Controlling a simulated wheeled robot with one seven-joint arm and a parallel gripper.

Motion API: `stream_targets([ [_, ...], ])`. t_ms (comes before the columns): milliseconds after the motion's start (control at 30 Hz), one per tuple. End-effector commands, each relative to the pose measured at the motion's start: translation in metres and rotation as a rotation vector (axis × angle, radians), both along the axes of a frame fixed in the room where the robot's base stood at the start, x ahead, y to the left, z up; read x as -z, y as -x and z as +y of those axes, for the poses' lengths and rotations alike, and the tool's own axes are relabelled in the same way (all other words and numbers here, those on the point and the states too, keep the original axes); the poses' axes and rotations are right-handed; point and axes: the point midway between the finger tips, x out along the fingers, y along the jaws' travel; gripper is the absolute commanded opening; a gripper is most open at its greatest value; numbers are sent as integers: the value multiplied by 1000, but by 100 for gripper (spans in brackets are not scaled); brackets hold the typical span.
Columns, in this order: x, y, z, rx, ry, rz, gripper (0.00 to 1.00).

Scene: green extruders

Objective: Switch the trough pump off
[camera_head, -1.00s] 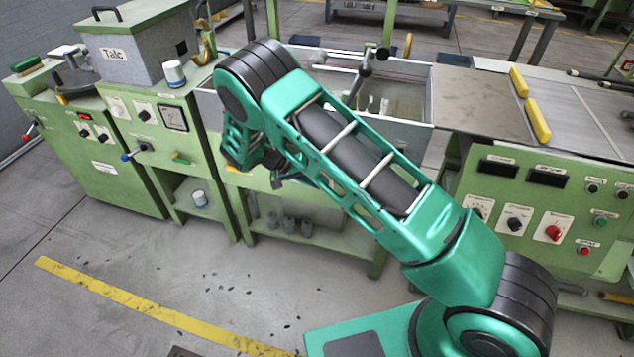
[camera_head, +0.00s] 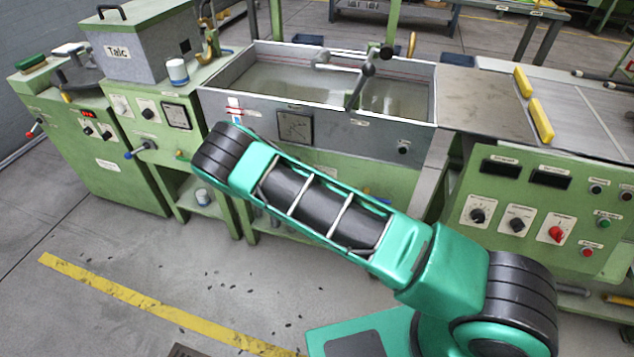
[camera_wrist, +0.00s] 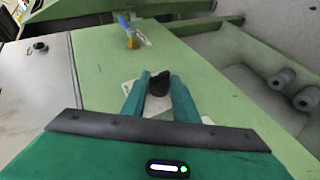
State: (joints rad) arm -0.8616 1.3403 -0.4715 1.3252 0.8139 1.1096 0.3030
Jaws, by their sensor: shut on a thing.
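In the wrist view a black rotary knob (camera_wrist: 160,84) sits on a pale label plate on a green panel (camera_wrist: 95,60). My gripper (camera_wrist: 159,78) has its two green fingers shut on this knob, one on each side. The plate's lettering and the knob's setting cannot be read. In the head view my arm hides my gripper and this knob. The grey trough (camera_head: 350,131), with liquid in it, stands behind my arm on a green frame.
A blue-and-yellow handle (camera_wrist: 130,33) sticks out of the panel near the knob. Grey cylinders (camera_wrist: 282,79) lie at the right. The right control panel (camera_head: 525,205) has several knobs and buttons. A Talc box (camera_head: 140,48) stands at the left.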

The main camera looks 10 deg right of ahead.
Motion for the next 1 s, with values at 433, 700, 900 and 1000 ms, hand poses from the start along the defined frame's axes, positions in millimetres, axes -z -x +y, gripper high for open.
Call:
stream_targets([
  [433, 1, -2, 5, -11, -8, -2, 44],
  [700, -1, -2, 5, -6, -4, -3, 44],
  [900, -12, -4, 27, -9, -4, -3, 44],
  [1000, -22, -5, 44, -10, -4, -5, 44],
])
